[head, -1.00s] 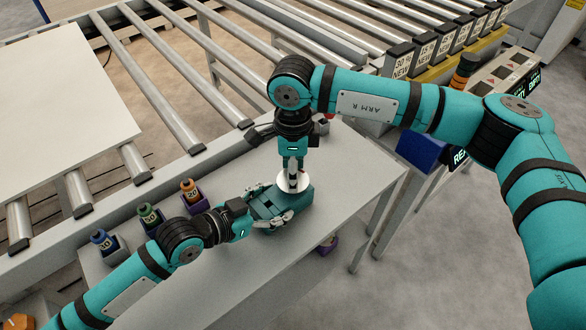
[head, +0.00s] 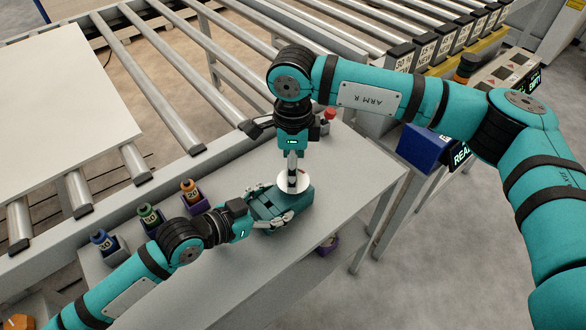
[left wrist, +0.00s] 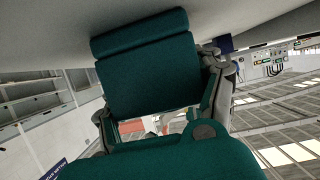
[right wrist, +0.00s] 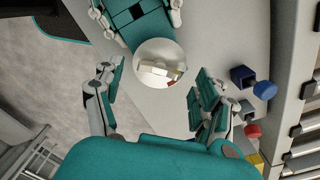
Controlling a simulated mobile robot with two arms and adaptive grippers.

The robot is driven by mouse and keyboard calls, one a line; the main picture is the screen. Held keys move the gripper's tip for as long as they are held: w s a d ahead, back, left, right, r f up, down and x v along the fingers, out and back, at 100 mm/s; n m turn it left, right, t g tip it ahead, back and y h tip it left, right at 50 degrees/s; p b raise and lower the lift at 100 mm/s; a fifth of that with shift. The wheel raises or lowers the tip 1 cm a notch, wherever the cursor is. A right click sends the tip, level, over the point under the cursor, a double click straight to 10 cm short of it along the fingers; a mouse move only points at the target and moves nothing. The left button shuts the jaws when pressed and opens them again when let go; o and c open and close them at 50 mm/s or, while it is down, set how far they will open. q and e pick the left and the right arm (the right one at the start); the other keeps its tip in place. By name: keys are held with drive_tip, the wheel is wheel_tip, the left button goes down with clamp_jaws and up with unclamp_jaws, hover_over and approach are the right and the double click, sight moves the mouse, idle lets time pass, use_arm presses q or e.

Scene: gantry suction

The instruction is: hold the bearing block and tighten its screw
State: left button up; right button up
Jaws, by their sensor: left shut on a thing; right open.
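A teal block (head: 302,197), taken as the bearing block, sits at the table's right part. My left gripper (head: 265,212) is shut on it from the left, fingers along its sides. The block fills the middle of the left wrist view (left wrist: 150,75), between the fingers. A round, shiny pale disc (head: 293,182) shows over the block's right end; it also shows in the right wrist view (right wrist: 160,62). I cannot tell whether it is the screw's head. My right gripper (head: 292,165) points down right over the disc, its fingers open and spread apart in the right wrist view (right wrist: 155,85).
Blue (head: 101,240), green (head: 149,215) and orange (head: 189,189) labelled pieces stand in holders along the table's back edge. A red knob (head: 330,114) is behind the right gripper. A roller conveyor (head: 165,100) runs behind. The table right of the block is bare.

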wheel_tip(320, 180, up, 10)
drive_tip(key=shift+r, duration=0.2)
idle(0.3)
drive_tip(key=shift+f, duration=0.1)
wheel_tip(320, 180, down, 12)
drive_tip(key=shift+r, duration=0.1)
idle(0.3)
drive_tip(key=shift+c, duration=0.4)
